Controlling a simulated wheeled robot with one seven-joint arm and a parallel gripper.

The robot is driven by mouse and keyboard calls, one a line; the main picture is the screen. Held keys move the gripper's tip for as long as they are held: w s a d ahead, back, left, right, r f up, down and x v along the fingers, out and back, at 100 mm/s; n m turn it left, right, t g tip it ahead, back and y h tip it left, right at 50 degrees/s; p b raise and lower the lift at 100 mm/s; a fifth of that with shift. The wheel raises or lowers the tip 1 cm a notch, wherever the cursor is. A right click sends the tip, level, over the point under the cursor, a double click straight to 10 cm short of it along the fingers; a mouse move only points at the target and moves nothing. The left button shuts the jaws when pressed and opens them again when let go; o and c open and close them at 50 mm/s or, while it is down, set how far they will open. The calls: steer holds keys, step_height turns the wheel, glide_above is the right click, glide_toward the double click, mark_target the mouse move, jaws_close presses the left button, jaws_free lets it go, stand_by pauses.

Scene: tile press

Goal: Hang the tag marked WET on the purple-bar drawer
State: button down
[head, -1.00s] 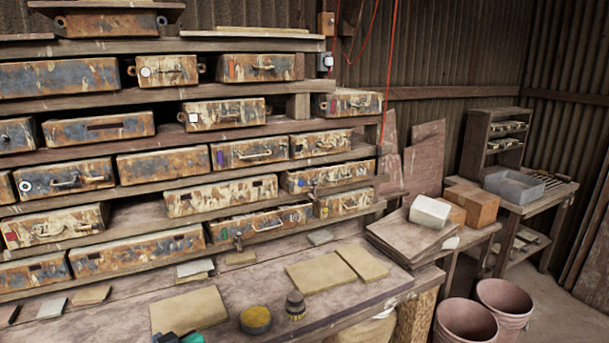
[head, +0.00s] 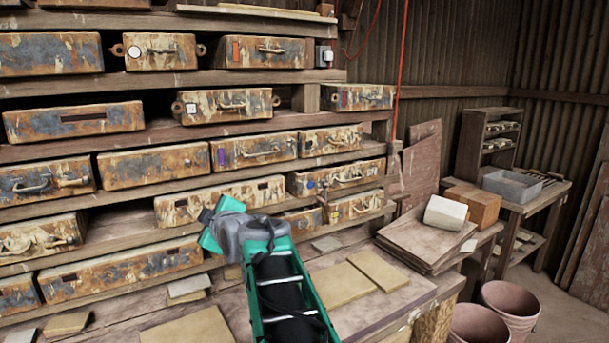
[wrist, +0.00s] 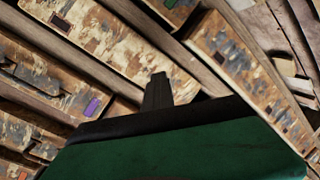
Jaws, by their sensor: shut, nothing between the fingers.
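The purple-bar drawer (head: 282,146) is a rusty, cream-patched drawer on the middle shelf in the head view. Its purple bar is at its left end, beside a metal handle. In the wrist view a purple bar (wrist: 93,106) shows on a drawer front at the left. My gripper (wrist: 157,88) is shut and empty in the wrist view, in front of the drawer rows. In the head view my green arm reaches up before the lower drawers, and the fingertips are not clear. I cannot read WET on anything. A small brownish item (head: 328,207) hangs at a lower-right drawer.
Rusty drawers fill the shelves, some with protruding handles. The bench below holds tan tiles (head: 342,284). Pink buckets (head: 512,305) stand on the floor, and a red cord (head: 402,70) hangs beside the shelves.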

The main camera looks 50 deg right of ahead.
steer(key=s+d+r+n+t+h+b, duration=0.1)
steer(key=s+d+r+n, duration=0.1)
steer(key=s+d+r, duration=0.35)
steer(key=s+d+r+n+h+b, duration=0.2)
steer(key=s+d, duration=0.1)
steer(key=d, duration=0.5)
steer(key=s+d+r+n+t+h+b, duration=0.1)
steer(key=s+d+r+n, duration=0.1)
steer(key=s+d+r, duration=0.3)
steer(key=p+x, duration=0.2)
steer(key=x, duration=0.1)
steer(key=f+p+x, duration=0.1)
steer(key=x, duration=0.2)
steer(key=f+p+x, duration=0.1)
steer(key=p+x, duration=0.1)
steer(key=x, duration=0.1)
steer(key=shift+w+a+f+p, duration=0.1)
steer(key=shift+w+f+p, duration=0.05)
steer(key=shift+w+p, duration=0.25)
steer(key=shift+w+f+b, duration=0.2)
steer(key=shift+w+b, duration=0.05)
steer(key=shift+b, duration=0.3)
steer(key=shift+r, duration=0.15)
